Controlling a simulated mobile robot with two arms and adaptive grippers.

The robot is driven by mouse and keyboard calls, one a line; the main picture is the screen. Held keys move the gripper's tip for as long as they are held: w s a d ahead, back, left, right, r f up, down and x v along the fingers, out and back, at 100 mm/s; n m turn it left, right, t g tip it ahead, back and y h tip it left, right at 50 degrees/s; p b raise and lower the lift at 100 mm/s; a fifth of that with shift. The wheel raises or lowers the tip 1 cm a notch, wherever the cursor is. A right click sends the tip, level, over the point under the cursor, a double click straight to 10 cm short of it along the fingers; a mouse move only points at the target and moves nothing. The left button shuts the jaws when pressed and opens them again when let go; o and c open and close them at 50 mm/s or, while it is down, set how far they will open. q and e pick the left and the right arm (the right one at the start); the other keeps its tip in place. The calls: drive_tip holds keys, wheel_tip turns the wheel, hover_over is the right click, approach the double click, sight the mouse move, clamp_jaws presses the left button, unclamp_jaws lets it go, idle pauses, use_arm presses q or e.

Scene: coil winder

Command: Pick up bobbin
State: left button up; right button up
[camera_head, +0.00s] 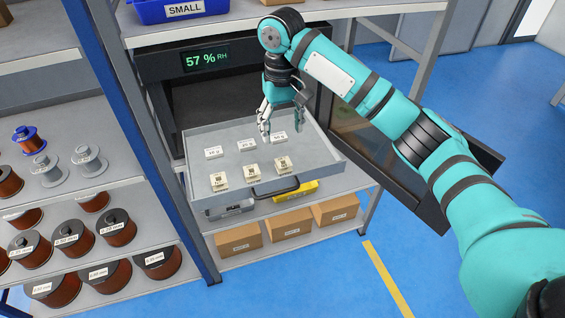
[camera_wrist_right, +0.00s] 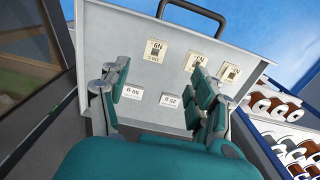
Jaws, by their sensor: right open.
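Several wire spools stand on the shelves at the left in the head view. A small blue bobbin (camera_head: 29,140), grey bobbins (camera_head: 49,171) and larger copper-wound reels (camera_head: 72,240) are among them. I cannot tell which one the task means. My right gripper (camera_head: 284,117) is open and empty, pointing down over the back of a pulled-out grey drawer (camera_head: 318,152). The right wrist view shows its fingers apart (camera_wrist_right: 160,72) above the drawer floor, with nothing between them. My left gripper is not in view.
The drawer holds small cream pieces (camera_head: 253,170) and white weight labels (camera_head: 246,145). A humidity display (camera_head: 206,60) reads 57 %. The cabinet's dark door (camera_head: 372,135) is open at the right. Cardboard boxes (camera_head: 290,222) stand below. A blue bin (camera_head: 168,11) sits above.

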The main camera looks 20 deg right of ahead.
drive_tip(key=p, duration=0.1)
hover_over(285, 165)
drive_tip(key=f, duration=0.5)
drive_tip(key=shift+w+a+f, duration=0.2)
drive_tip(key=shift+a+f, duration=0.1)
wheel_tip(285, 165, down, 3)
drive_tip(key=shift+d+r+p, duration=0.1)
drive_tip(key=shift+p, duration=0.25)
drive_tip(key=f, duration=0.2)
drive_tip(key=f+p, duration=0.1)
drive_tip(key=shift+s+d+f, duration=0.2)
drive_tip(key=shift+d+f, duration=0.05)
drive_tip(key=shift+f, duration=0.55)
drive_tip(key=c, duration=0.7)
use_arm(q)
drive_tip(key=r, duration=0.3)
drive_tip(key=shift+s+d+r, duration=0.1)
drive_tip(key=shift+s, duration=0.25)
use_arm(e)
drive_tip(key=shift+c, duration=0.7)
